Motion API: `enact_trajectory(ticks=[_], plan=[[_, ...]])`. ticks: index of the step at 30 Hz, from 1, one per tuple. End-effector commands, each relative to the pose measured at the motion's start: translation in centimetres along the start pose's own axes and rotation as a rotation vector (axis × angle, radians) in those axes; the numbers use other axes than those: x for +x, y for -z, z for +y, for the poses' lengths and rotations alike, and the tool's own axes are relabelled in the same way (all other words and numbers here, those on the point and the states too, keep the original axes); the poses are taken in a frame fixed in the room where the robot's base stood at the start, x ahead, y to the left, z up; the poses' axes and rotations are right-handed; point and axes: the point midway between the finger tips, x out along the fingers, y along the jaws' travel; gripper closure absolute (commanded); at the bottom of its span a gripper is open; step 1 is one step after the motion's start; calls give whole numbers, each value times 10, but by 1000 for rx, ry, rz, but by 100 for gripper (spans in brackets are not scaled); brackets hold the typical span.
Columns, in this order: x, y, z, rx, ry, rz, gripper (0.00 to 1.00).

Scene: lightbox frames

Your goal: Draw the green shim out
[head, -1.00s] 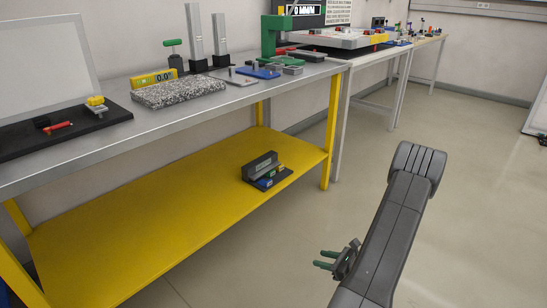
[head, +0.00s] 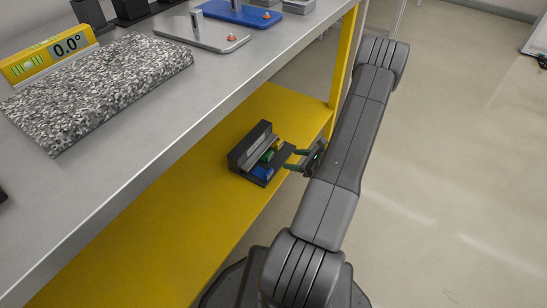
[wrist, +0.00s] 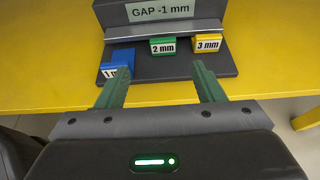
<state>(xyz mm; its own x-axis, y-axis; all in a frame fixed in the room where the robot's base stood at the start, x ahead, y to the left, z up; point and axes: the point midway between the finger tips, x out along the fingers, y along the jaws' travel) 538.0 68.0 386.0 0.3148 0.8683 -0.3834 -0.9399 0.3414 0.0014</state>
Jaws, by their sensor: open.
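The green shim (wrist: 172,46), labelled 2 mm, sits in a dark holder (wrist: 190,68) under a grey bar, between a blue shim (wrist: 116,62) and a yellow shim (wrist: 207,45) labelled 3 mm. The holder's label reads "GAP -1 mm". In the head view the green shim (head: 267,156) shows on the holder on the yellow shelf. My gripper (wrist: 158,78) has two green fingers spread apart with nothing between them. It is in front of the holder, the green shim ahead between the fingers. The left fingertip overlaps the blue shim in the wrist view; contact cannot be told.
The holder stands on the yellow lower shelf (head: 140,235), near a yellow leg (head: 342,60). The grey bench top (head: 110,160) overhangs the shelf and carries a granite slab (head: 100,85), a yellow level (head: 45,60) and a blue plate (head: 237,13). Open floor lies to the right.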

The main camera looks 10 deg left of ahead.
Motion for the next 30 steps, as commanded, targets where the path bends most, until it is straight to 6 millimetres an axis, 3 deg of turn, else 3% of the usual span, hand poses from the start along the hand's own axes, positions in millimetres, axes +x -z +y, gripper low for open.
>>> enact_trajectory(ticks=[6,13,18,27,30], plan=[[50,3,2,-1,-4,0,38],[87,2,1,-2,-2,0,38],[99,1,0,0,0,1,38],[100,0,0,0,1,1,38],[100,0,0,0,0,1,56]])
